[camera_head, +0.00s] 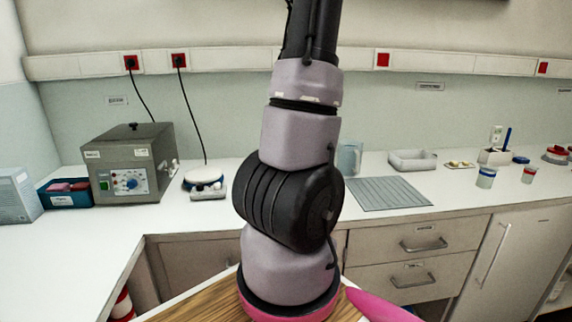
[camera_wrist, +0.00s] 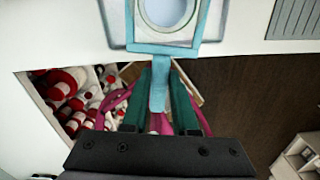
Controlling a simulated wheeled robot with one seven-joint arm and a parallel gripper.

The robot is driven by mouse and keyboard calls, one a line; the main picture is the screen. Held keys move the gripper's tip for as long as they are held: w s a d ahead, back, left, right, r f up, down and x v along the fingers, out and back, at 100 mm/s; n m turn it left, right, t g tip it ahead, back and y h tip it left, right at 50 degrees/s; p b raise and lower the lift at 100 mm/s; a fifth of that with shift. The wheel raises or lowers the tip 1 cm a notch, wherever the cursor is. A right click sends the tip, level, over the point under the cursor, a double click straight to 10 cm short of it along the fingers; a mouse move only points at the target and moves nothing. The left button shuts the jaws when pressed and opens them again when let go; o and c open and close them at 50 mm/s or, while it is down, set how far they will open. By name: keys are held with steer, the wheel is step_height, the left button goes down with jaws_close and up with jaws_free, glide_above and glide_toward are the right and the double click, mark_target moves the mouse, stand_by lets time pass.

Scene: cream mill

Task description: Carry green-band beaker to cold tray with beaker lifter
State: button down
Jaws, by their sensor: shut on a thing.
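My gripper (camera_wrist: 160,76), with two dark green fingers, is shut on the light blue handle of the beaker lifter (camera_wrist: 160,92) in the wrist view. The lifter's square blue frame (camera_wrist: 190,49) reaches over the white counter. A pale round vessel (camera_wrist: 168,10) shows inside the frame, cut off by the picture's top; no band colour is visible on it. A pale blue see-through object (camera_head: 349,157) stands partly behind my arm in the head view; I cannot tell what it is. My gripper is hidden there. A ribbed grey plate (camera_head: 388,193), possibly the cold tray, lies on the counter.
A blue-band beaker (camera_head: 486,177) and a red-band beaker (camera_head: 529,174) stand at the right. A white tray (camera_head: 412,161) is behind the ribbed plate. A grey heater box (camera_head: 131,165) and small scale (camera_head: 204,181) are left. Red-and-white objects (camera_wrist: 70,85) lie below the counter edge.

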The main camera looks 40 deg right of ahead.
steer(key=shift+f, duration=4.45)
steer(key=shift+s+a, duration=0.9)
steer(key=shift+s, duration=0.05)
stand_by(1.3)
